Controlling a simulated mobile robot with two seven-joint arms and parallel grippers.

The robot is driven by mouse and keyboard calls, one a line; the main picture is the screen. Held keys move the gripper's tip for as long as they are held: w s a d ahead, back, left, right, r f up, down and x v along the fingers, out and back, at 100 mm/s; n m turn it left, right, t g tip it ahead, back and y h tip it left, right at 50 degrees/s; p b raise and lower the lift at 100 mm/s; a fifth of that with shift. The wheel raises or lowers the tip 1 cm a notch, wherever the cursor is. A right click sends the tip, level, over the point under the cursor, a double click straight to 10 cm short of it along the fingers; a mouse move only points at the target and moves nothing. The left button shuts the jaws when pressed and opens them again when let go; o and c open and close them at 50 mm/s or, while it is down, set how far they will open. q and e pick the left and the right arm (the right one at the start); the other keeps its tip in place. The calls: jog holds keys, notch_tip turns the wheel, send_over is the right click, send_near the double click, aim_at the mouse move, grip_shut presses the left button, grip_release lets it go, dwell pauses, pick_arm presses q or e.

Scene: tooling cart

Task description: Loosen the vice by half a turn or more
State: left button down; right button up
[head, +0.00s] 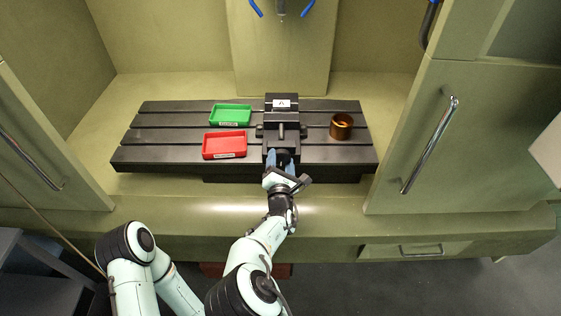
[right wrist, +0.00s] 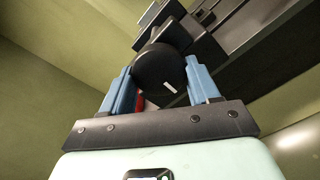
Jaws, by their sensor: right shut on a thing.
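The dark vice (head: 283,128) stands on the slotted machine table, right of its middle. Its round black handle or screw end (right wrist: 161,68) shows large in the right wrist view, with a small white mark on its face. My right gripper (head: 281,157) is at the front of the vice; in the right wrist view its blue fingers (right wrist: 161,85) sit on both sides of the round end and are shut on it. The fingers partly hide the handle in the head view. My left gripper is not in view.
A green tray (head: 230,107) and a red tray (head: 205,150) lie left of the vice on the slotted table (head: 150,140). A brown cup (head: 341,127) stands right of it. Blue-tipped machine parts hang above. Cabinet doors with handles (head: 430,145) flank the opening.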

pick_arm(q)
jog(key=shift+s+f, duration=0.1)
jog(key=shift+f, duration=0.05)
pick_arm(e)
jog(key=shift+r+n, duration=0.15)
jog(key=shift+n, duration=0.65)
jog(key=o, duration=1.1)
jog(key=shift+c, duration=0.2)
jog(key=shift+s+f+b, duration=0.2)
jog(key=shift+s+b, duration=0.1)
jog(key=shift+s, duration=0.15)
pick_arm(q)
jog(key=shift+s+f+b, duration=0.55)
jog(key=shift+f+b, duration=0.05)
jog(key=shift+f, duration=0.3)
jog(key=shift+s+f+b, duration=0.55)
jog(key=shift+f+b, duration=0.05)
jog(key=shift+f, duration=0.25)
pick_arm(e)
jog(key=s, duration=1.2)
jog(key=shift+s+r, duration=0.15)
jog(key=shift+s, duration=0.05)
